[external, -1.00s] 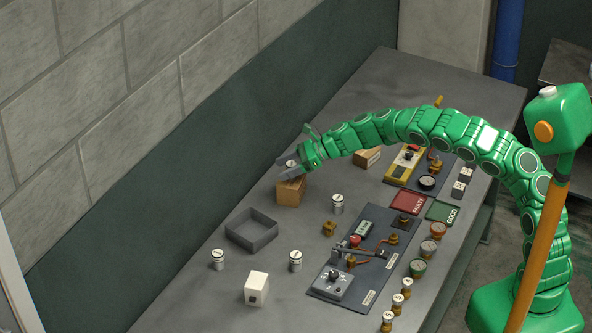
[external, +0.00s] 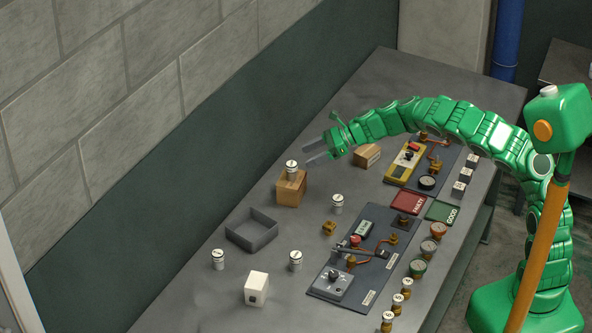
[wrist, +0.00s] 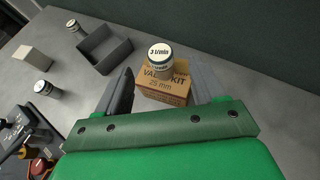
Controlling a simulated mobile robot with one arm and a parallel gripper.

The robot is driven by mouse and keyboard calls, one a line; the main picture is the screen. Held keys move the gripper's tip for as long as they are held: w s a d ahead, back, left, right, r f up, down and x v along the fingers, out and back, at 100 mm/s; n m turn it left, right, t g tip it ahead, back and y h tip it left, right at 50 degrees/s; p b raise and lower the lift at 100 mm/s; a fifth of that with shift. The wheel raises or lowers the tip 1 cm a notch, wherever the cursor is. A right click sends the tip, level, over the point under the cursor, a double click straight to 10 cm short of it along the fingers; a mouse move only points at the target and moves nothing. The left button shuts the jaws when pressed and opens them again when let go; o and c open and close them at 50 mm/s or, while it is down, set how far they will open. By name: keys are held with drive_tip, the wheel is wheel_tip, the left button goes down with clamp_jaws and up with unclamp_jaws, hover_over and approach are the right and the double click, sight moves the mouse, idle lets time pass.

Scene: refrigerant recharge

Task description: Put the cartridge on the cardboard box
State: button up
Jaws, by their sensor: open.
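A cartridge (external: 291,168), a small white and grey cylinder, stands upright on top of a cardboard box (external: 290,190) in the external view. In the wrist view the cartridge (wrist: 160,55) has a label reading "3 l/min" on its top and rests on the box (wrist: 163,92) marked "VALVE KIT". My gripper (external: 313,151) is open and empty, back and to the right of the cartridge, apart from it. In the wrist view my two fingers (wrist: 163,90) stand apart, with the box and cartridge beyond and between them.
Other similar cylinders stand on the table, one (external: 337,204) right of the box and others (external: 218,259) near the grey tray (external: 252,236). A second cardboard box (external: 367,155) stands behind. A white block (external: 257,288) and a dark panel with instruments (external: 350,275) are nearer.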

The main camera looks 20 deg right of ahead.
drive_tip(key=shift+v, duration=1.5)
